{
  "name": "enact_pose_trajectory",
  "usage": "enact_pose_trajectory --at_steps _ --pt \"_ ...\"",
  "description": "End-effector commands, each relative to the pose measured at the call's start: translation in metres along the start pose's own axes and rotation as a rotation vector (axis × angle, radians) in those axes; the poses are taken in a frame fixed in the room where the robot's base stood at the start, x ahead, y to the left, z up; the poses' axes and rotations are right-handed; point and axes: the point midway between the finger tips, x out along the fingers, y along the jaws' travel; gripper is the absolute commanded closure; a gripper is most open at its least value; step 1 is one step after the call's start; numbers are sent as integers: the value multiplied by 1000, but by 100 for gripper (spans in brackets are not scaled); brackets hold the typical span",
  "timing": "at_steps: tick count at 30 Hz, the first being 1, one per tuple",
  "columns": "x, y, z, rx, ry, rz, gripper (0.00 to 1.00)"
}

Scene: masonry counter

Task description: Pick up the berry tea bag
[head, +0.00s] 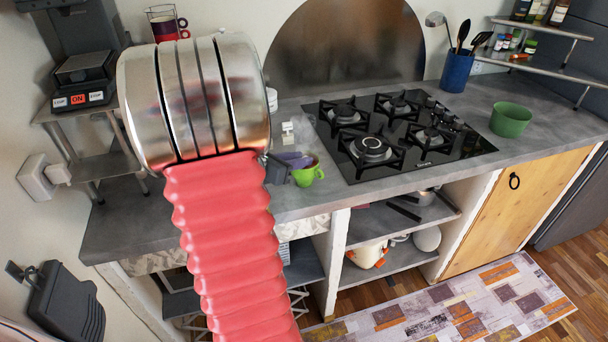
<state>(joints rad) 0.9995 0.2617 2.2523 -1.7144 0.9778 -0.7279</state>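A green mug (308,172) stands near the front edge of the grey counter (400,183), just right of my arm. A small purple item (294,159) lies beside the mug, partly covered; it may be the berry tea bag, but it is too small to tell. A dark grey piece (277,169), which looks like part of my gripper, shows at the arm's right edge, close to the purple item and left of the mug. My silver and red arm hides the rest. The fingertips cannot be made out, so I cannot tell whether they are open or shut.
A black gas hob (385,130) fills the middle of the counter. A green bowl (510,119) and a blue utensil holder (457,72) stand to its right. A small white object (288,133) stands behind the purple item.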

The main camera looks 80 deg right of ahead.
Motion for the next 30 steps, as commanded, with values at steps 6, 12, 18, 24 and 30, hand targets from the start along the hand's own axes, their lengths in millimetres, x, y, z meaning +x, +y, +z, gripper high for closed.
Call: enact_pose_trajectory --at_steps 6,12,18,24,30 --pt "2 0 0 1 0 1 78" --pt "2 0 0 1 0 0 78" --pt "2 0 0 1 0 0 82" --pt "2 0 0 1 0 0 96" --pt "2 0 0 1 0 0 100"
